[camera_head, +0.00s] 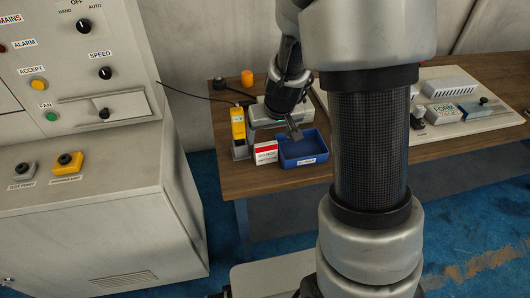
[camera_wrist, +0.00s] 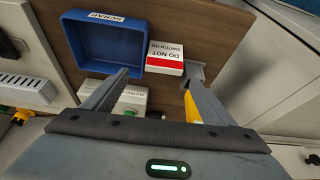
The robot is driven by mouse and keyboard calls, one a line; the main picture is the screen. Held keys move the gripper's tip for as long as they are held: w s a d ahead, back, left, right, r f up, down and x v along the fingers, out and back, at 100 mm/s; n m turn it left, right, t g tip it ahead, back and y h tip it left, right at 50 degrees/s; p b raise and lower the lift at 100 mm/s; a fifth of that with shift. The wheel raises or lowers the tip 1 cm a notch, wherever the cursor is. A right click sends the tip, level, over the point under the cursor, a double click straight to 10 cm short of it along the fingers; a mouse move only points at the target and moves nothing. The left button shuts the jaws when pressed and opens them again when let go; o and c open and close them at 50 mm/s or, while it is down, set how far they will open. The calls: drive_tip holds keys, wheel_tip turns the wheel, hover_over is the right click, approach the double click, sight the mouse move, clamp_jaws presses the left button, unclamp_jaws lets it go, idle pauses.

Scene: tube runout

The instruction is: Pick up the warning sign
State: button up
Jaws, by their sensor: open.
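The warning sign (camera_head: 266,153) is a small white block with a red band and the words "DO NOT SWITCH ON". It stands on the wooden table, just left of a blue bin, near the front edge. In the wrist view the sign (camera_wrist: 165,54) shows just beyond my fingertips, nearer the right finger. My gripper (camera_head: 296,132) is above the blue bin in the head view, to the right of the sign. In the wrist view my gripper (camera_wrist: 158,78) has its two fingers apart with nothing held between them.
The blue bin (camera_head: 304,149), labelled and empty, sits right beside the sign. A yellow device (camera_head: 238,124) stands close on the left. A pale box (camera_head: 262,115) is behind. An orange cylinder (camera_head: 247,78) stands at the back. A white board (camera_head: 465,100) with parts lies right.

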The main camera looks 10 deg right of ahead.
sight(266, 144)
drive_tip(key=x, duration=0.1)
drive_tip(key=b+x, duration=0.1)
drive_tip(key=x, duration=0.3)
drive_tip(key=shift+s+a+f, duration=0.15)
drive_tip(key=shift+a, duration=0.15)
drive_tip(key=shift+c, duration=0.3)
drive_tip(key=c, duration=1.4)
